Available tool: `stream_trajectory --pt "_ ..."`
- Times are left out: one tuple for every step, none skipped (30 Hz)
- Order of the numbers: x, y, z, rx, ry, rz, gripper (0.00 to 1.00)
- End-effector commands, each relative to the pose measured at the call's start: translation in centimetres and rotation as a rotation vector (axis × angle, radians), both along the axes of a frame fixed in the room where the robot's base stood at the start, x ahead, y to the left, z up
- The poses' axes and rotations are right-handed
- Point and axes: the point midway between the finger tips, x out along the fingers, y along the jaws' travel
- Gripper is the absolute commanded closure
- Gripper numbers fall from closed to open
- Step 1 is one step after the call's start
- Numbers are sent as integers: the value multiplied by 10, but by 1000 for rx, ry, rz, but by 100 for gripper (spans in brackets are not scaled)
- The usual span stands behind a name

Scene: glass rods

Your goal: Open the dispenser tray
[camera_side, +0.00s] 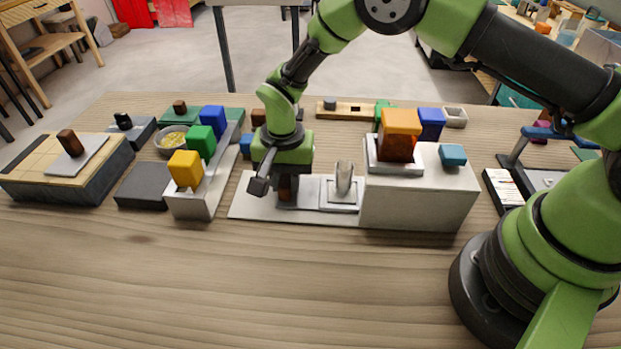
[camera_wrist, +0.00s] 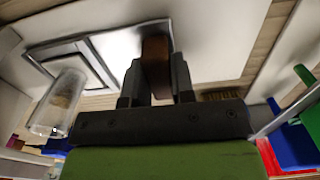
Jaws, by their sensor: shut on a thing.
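The white dispenser box (camera_side: 415,205) stands on the wooden table, right of centre in the side view. The grey dispenser tray (camera_side: 327,208) lies over a pale base plate (camera_side: 245,205), outside the box's left side. An upright clear glass piece (camera_side: 344,178) stands in the tray's square frame; it shows at left in the wrist view (camera_wrist: 60,100). My gripper (camera_side: 287,187) points down at the tray's left end. Its fingers are shut on the brown handle (camera_wrist: 156,58), which shows between them in the wrist view. The fingers partly hide the handle in the side view.
A grey rack (camera_side: 202,198) with yellow, green and blue blocks stands left of the plate. An orange-topped hopper (camera_side: 400,125) and a teal block (camera_side: 453,155) sit on the box. A dark pad (camera_side: 143,187) lies farther left. The table's front is clear.

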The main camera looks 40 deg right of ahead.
Motion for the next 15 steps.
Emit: stream_trajectory --pt "6 3 -2 -3 -6 4 100" --pt "8 5 -2 -3 -6 4 100" --pt "11 8 -2 -4 -5 3 100" --pt "13 9 -2 -4 -6 3 100" --pt "14 11 -1 -4 -5 2 100" --pt "16 12 -1 -4 -6 2 100" --pt "16 13 -1 -4 -5 1 100" --pt "17 14 -1 -4 -5 1 100" --pt "17 15 -1 -4 -5 1 100" --pt "18 15 -1 -4 -4 1 100" --pt "18 15 -1 -4 -4 1 100" --pt "18 15 -1 -5 -5 1 100" --pt "18 15 -1 -5 -5 1 100" --pt "18 15 -1 -5 -5 1 100" --pt "18 15 -1 -4 -6 1 100"
